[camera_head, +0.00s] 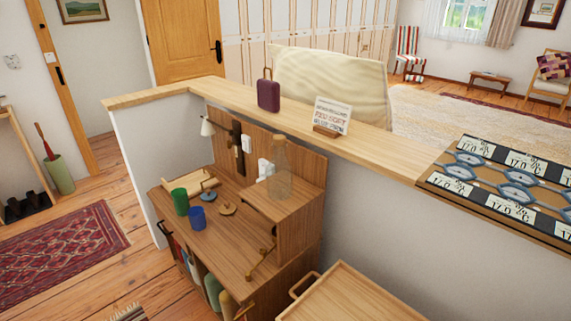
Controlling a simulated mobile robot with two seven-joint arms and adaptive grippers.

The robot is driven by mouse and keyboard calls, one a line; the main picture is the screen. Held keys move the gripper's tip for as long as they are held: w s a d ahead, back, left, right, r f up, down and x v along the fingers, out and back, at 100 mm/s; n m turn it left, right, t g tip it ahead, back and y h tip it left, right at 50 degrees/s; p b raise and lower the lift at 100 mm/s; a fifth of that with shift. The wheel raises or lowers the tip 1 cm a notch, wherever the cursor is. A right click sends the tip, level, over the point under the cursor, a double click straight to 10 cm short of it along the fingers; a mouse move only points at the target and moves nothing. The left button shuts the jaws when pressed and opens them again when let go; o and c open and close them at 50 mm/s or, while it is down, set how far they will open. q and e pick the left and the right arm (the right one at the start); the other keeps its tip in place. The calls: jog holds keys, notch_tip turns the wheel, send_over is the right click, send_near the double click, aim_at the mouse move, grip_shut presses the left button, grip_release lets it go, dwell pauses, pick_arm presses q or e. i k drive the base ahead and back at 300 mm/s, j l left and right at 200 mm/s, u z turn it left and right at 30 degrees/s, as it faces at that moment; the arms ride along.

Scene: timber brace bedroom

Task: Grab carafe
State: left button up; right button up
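A clear glass carafe (279,170) stands upright on the raised right-hand box of a wooden desk (222,245). It is see-through, with a narrow neck and a wider body. Its neck reaches up in front of the desk's back panel. Nothing touches it from the front. Neither of my grippers shows in the head view.
A green cup (180,201) and a blue cup (197,218) stand on the lower desktop, left of the carafe. A lamp (208,128) is behind. A wooden ledge (376,155) carries a purple case (268,93) and a sign (331,114). A wooden tray (350,298) is at front.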

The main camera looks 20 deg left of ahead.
aim_at(280, 171)
jog(key=i+j+u, duration=0.1)
jog(key=u, duration=0.2)
jog(key=i+u, duration=0.3)
jog(key=k, duration=0.25)
jog(key=j, duration=0.5)
jog(key=i+j+z, duration=0.2)
jog(key=j+z, duration=0.15)
jog(key=j, duration=0.15)
jog(key=i+j+z, duration=0.2)
jog(key=k+j, duration=0.1)
